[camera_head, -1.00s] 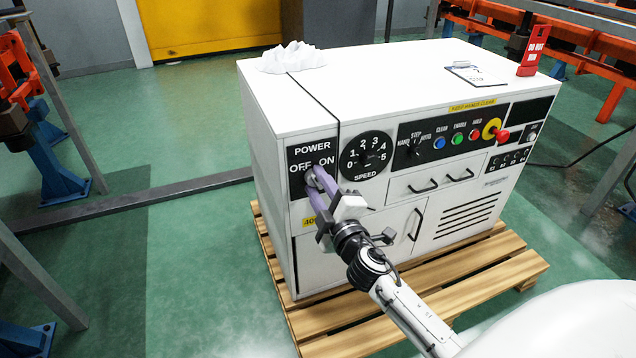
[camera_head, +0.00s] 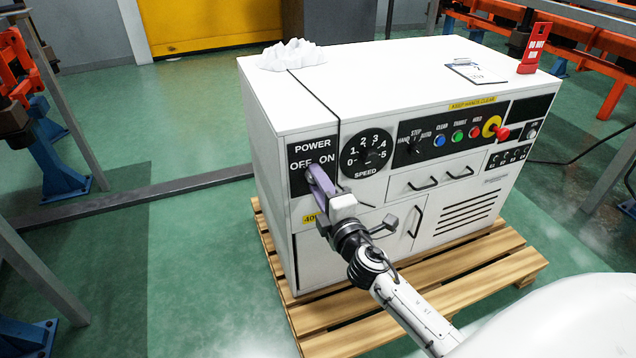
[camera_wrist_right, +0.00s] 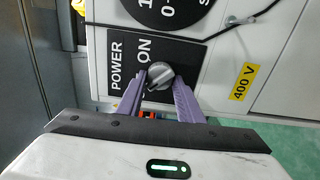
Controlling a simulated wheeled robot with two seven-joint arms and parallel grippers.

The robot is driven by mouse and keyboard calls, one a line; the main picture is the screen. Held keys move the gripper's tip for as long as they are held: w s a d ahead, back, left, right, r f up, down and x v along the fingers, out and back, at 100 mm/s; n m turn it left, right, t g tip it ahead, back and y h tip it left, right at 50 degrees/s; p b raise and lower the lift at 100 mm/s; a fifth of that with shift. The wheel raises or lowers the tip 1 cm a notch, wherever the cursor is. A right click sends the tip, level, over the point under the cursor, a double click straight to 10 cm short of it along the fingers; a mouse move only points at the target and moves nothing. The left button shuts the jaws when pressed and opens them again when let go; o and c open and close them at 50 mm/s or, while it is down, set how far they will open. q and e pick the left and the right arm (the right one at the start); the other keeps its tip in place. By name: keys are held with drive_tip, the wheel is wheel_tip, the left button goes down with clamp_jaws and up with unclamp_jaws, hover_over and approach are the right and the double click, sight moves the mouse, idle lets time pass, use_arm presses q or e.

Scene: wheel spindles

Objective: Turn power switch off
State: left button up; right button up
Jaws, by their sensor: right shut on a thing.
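The black power switch panel (camera_head: 300,185) with "POWER", "OFF" and "ON" is on the front left of a white machine (camera_head: 420,180). Its grey round knob (camera_wrist_right: 160,74) shows in the right wrist view, between my right gripper's purple fingertips. My right gripper (camera_head: 312,172) is shut on the knob, its fingers on either side. In the head view the fingers cover most of the knob. In the wrist view "ON" shows beside the knob and "OFF" is hidden behind a finger. I cannot tell exactly where the knob points. My left gripper is not in view.
The machine stands on a wooden pallet (camera_head: 510,262). A speed dial (camera_head: 366,153) is just right of the switch, and a row of buttons (camera_head: 457,138) lies further right. Crumpled white material (camera_head: 290,54) lies on top.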

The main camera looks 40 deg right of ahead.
drive_tip(key=o, duration=1)
drive_tip(key=v, duration=1)
drive_tip(key=shift+s+b, duration=0.2)
drive_tip(key=shift+b, duration=0.1)
